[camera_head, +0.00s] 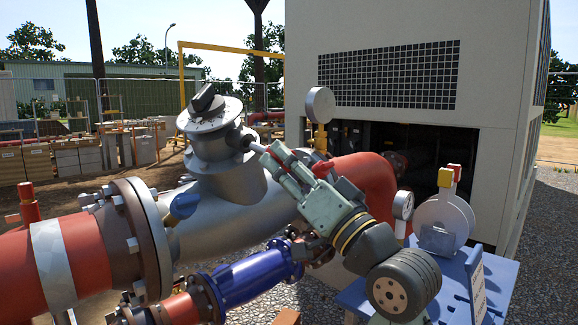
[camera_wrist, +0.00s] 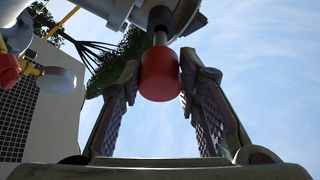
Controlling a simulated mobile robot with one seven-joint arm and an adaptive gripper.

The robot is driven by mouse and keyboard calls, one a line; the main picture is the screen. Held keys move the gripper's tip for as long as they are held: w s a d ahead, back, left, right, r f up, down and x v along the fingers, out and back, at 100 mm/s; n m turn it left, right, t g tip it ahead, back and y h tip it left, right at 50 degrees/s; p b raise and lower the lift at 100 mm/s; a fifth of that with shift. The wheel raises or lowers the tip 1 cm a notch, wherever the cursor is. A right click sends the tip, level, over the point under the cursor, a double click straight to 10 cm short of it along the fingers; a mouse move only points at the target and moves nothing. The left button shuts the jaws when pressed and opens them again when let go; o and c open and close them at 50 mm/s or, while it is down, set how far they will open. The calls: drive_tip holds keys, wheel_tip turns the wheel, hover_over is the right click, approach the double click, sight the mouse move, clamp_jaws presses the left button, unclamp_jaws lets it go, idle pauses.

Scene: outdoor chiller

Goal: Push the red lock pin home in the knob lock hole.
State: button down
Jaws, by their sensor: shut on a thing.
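The red lock pin (camera_wrist: 160,76) shows its red head between my fingertips in the wrist view. Its metal shank (camera_wrist: 160,38) runs up towards a grey metal part at the top of that view. In the head view, the shank (camera_head: 257,147) shows between the side of the grey valve body (camera_head: 215,152) and my fingers. A black knob (camera_head: 206,101) stands on top of the valve. My gripper (camera_head: 276,158) is shut on the pin and points up and left at the valve's side. The lock hole itself is hidden, and I cannot tell how deep the shank sits.
A red pipe elbow (camera_head: 372,178) lies close behind my gripper. A round gauge (camera_head: 320,104) stands behind it, with another gauge (camera_head: 403,205) at right. A blue pipe section (camera_head: 258,277) is below. A blue table (camera_head: 505,290) stands at lower right.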

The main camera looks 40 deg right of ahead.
sight(260, 149)
drive_tip(key=shift+w, duration=0.1)
drive_tip(key=shift+w+a+r+p, duration=0.15)
drive_tip(key=shift+w+p, duration=0.05)
drive_tip(key=shift+w, duration=0.5)
drive_tip(key=shift+w+a+r+p, duration=0.1)
drive_tip(key=shift+w+r+p, duration=0.1)
drive_tip(key=shift+w, duration=0.45)
drive_tip(key=shift+w, duration=0.3)
drive_tip(key=shift+w+a+r+p, duration=0.1)
drive_tip(key=shift+w+p, duration=0.05)
drive_tip(key=shift+w, duration=0.25)
drive_tip(key=shift+w+a+r+p, duration=0.1)
drive_tip(key=shift+w+p, duration=0.05)
drive_tip(key=shift+w, duration=0.2)
drive_tip(key=c, duration=1.1)
unclamp_jaws()
drive_tip(key=o, duration=0.5)
drive_tip(key=shift+f, duration=0.1)
